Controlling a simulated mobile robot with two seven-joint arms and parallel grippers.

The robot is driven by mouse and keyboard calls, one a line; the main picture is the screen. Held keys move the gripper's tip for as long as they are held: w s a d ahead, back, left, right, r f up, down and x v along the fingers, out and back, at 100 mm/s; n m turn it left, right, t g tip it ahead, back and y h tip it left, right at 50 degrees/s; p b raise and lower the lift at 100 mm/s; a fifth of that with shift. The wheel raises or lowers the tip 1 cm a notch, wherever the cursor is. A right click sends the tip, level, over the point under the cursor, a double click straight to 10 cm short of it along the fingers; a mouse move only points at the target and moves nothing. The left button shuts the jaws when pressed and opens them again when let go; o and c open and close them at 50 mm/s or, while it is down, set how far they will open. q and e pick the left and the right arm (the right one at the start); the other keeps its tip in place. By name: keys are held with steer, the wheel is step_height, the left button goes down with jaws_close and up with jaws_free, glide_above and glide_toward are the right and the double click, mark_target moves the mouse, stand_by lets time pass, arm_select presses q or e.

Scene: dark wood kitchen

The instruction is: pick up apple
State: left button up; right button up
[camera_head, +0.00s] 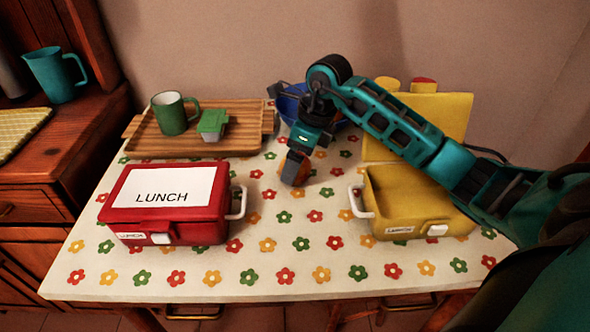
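My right arm reaches in from the right over the table, and its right gripper (297,170) points down near the table's middle. A small orange-red round thing (304,174), which looks like the apple, shows right at the fingers. It is mostly hidden behind a dark finger, so I cannot tell whether the fingers are closed on it or only around it. It appears to be at table height. My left gripper is not in view.
A closed red lunch box (168,231) is at the left, an open yellow lunch box (412,205) at the right. Behind are a wooden tray (150,146) with a green mug (172,114) and green-lidded container (212,124), and a blue bowl (288,105). The table front is clear.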

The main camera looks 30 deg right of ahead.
steer(key=shift+x, duration=1.6)
steer(key=shift+c, duration=0.3)
steer(key=shift+r, duration=0.1)
steer(key=c, duration=1.1)
